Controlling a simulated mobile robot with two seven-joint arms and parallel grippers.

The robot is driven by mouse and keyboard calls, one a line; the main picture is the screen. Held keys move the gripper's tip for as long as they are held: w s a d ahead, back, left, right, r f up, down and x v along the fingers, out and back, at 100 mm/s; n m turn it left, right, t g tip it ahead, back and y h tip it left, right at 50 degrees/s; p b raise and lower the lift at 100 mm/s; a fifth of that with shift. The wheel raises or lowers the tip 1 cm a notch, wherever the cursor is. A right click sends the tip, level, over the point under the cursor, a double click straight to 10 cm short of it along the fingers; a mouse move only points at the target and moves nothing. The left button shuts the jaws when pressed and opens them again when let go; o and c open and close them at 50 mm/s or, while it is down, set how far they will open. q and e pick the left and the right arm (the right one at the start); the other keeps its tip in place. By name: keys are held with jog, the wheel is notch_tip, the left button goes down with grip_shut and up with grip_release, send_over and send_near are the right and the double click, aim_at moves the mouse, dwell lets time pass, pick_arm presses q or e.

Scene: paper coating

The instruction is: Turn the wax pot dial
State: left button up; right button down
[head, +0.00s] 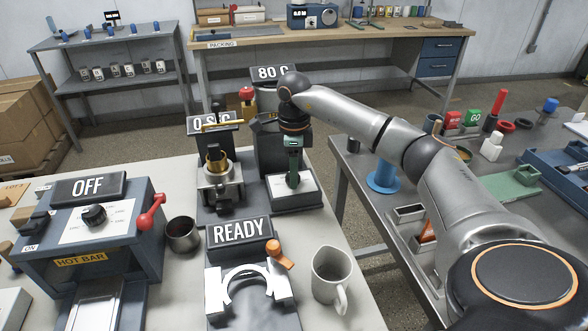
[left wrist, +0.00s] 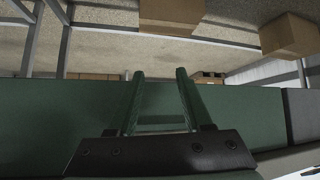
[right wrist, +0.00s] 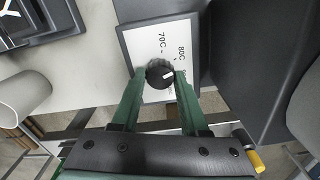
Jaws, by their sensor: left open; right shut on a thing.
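The wax pot dial (right wrist: 160,75) is a round black knob with a white mark, on a white plate with 70C and 80C printed on it. My right gripper (right wrist: 160,80) has its green fingers shut on the dial from both sides. In the head view my right gripper (head: 292,181) reaches down to the white dial plate (head: 280,188) and hides the knob. A sign reading 80 C (head: 272,72) stands above the wax pot, partly behind my arm. My left gripper (left wrist: 160,78) is open and empty in the left wrist view; it is not in the head view.
The hot bar unit (head: 90,245) with an OFF sign stands at left. A dark metal cup (head: 183,235), a READY sign (head: 239,231) and a grey mug (head: 328,272) are in front. A steel table (head: 352,180) with tools lies to the right, under my right arm.

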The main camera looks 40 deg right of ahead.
jog(key=shift+r+m+p, duration=0.15)
jog(key=shift+m+p, duration=0.4)
jog(key=shift+m, duration=0.25)
jog(key=shift+m+p, duration=0.6)
jog(key=shift+m, duration=0.3)
jog(key=m+p, duration=0.2)
jog(key=m, duration=0.2)
jog(key=shift+m, duration=0.7)
jog(key=shift+c, duration=2.1)
grip_release()
notch_tip(320, 180, up, 12)
jog(key=shift+r, duration=0.15)
